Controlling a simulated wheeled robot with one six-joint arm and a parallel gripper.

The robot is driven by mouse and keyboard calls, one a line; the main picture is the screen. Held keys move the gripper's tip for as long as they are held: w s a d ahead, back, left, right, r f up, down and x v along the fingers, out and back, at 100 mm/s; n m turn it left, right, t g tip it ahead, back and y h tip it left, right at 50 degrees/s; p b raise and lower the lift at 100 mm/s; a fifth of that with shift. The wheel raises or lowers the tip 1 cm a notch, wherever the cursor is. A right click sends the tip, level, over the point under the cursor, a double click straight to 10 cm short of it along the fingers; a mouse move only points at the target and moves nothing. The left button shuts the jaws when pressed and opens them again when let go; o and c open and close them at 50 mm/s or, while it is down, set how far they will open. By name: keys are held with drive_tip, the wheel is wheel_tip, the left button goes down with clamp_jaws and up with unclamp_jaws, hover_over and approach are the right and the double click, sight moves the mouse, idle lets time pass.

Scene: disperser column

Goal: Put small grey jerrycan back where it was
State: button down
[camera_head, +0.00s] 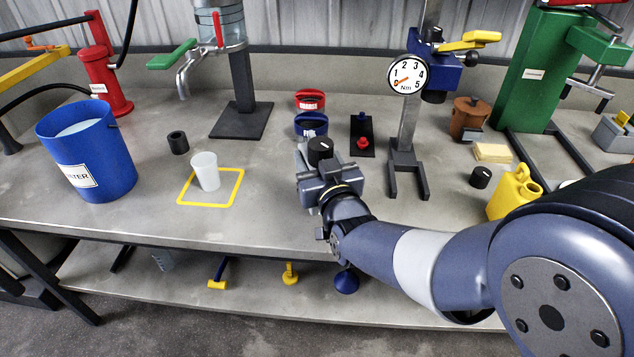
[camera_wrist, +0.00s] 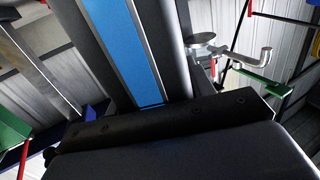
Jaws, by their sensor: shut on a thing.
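My gripper (camera_head: 320,165) is over the middle of the bench in the head view, beside the red and blue ring-shaped pieces. Its jaws are shut on a black cylinder (camera_head: 320,150) with a white mark on top, as far as I can tell. The jaws hide the cylinder's lower part. In the wrist view, a dark block with a blue strip (camera_wrist: 122,45) fills the middle, and I cannot tell what is held. I cannot make out a small grey jerrycan for certain. A yellow jerrycan (camera_head: 514,192) stands at the right, partly behind my arm.
A blue bucket (camera_head: 85,150) is at the left. A torque gauge stand (camera_head: 406,160) stands right of my gripper, with another black cylinder (camera_head: 480,177) farther right. The bench's front left is clear.

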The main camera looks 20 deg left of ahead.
drive_tip(key=shift+f, duration=2.1)
drive_tip(key=shift+f+b, duration=0.2)
drive_tip(key=shift+b, duration=0.35)
drive_tip(key=c, duration=0.6)
unclamp_jaws()
drive_tip(key=shift+r+p, duration=0.3)
drive_tip(key=shift+p, duration=0.15)
drive_tip(key=b+v, duration=0.1)
drive_tip(key=v, duration=1.1)
drive_tip(key=shift+f, duration=0.1)
drive_tip(key=x, duration=1.2)
drive_tip(key=shift+w+f, duration=0.1)
drive_tip(key=shift+f, duration=0.15)
drive_tip(key=shift+r+p, duration=0.45)
drive_tip(key=shift+r, duration=0.35)
